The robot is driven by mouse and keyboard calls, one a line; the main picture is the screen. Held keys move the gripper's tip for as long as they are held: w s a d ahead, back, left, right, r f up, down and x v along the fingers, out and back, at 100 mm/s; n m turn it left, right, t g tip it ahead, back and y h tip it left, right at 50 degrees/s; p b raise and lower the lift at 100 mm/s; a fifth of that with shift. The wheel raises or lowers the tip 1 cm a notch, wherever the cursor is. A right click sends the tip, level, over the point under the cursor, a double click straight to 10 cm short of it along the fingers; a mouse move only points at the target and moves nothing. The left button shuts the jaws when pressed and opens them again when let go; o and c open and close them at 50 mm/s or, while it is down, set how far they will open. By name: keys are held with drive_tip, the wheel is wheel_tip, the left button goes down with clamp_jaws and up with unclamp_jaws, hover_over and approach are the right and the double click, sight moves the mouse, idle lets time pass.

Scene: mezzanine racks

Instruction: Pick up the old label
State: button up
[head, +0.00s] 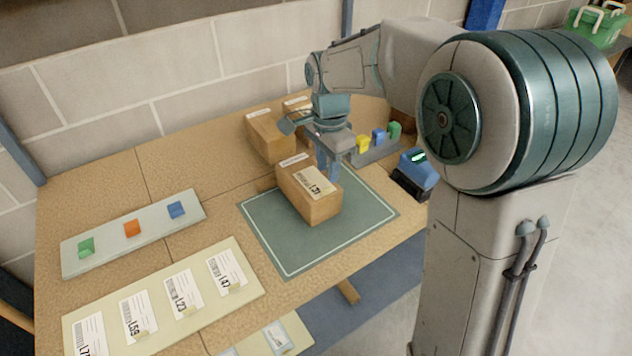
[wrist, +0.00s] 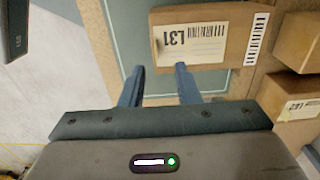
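The label (head: 315,182), printed L31 with a barcode, lies on top of a cardboard box (head: 300,204) on the green mat (head: 268,240). In the wrist view the cream label (wrist: 210,44) covers much of the box face, with a small darker mark near its left end. My gripper (head: 328,160) is by the far side of the box in the head view. In the wrist view its two fingers (wrist: 159,70) are apart, with nothing seen between them. The fingertips are near the box edge beside the label, and I cannot tell their height above it.
More cardboard boxes (head: 268,136) stand behind. A cream board (head: 240,247) at the front left holds several printed labels. A pale strip (head: 108,238) carries green, orange and blue blocks. A blue-and-black device (head: 416,172) and a grey rack (head: 378,152) are to the right.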

sight(324, 189)
drive_tip(key=f, duration=0.2)
drive_tip(key=s+f, duration=0.1)
drive_tip(key=shift+a+f+p, duration=0.3)
drive_tip(key=shift+f, duration=0.6)
clamp_jaws()
